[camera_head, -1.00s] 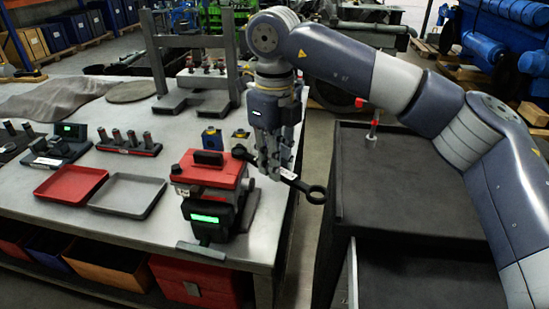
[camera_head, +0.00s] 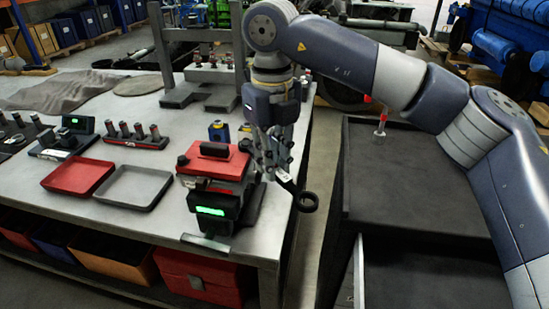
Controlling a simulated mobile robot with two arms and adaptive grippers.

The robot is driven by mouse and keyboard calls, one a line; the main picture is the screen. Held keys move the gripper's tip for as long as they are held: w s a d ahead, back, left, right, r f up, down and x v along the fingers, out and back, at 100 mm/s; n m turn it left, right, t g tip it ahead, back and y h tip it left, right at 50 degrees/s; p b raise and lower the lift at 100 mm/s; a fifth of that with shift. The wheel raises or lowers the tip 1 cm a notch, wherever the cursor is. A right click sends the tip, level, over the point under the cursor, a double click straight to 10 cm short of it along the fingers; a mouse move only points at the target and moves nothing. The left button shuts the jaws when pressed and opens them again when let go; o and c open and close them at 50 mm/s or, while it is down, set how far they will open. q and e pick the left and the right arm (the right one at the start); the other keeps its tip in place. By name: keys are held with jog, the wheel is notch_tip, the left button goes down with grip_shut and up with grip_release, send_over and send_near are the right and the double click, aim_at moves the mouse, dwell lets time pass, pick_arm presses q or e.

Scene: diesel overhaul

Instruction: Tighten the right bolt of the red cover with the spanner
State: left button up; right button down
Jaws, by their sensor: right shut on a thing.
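The red cover (camera_head: 228,166) sits on top of a dark unit with a lit green display (camera_head: 211,211) near the table's right edge. A dark knob-like bolt (camera_head: 183,160) shows at the cover's left side. The right bolt is hard to make out beside my gripper. My right gripper (camera_head: 277,174) points down just right of the cover and is shut on the dark spanner (camera_head: 308,202). The spanner's ring end sticks out to the lower right, past the table edge. Its other end is hidden by the fingers. My left gripper is out of view.
A red tray (camera_head: 78,191) and a grey tray (camera_head: 133,206) lie left of the unit. A rack of sockets (camera_head: 136,142) and a blue block (camera_head: 219,124) stand behind. A dark cabinet (camera_head: 420,200) stands right, across a floor gap.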

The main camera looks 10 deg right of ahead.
jog(key=shift+s+a+m+b, duration=0.2)
jog(key=shift+s+a+m, duration=0.05)
jog(key=shift+a+m, duration=0.35)
jog(key=shift+s+a+m+b, duration=0.2)
jog(key=shift+a+m, duration=0.25)
jog(key=shift+m, duration=0.25)
jog(key=shift+s+a+m, duration=0.2)
jog(key=shift+a+m, duration=0.95)
jog(key=shift+m, duration=0.15)
jog(key=a+m, duration=0.2)
jog(key=shift+w+a+m, duration=0.1)
jog(key=shift+a+m, duration=0.05)
jog(key=shift+m, duration=0.15)
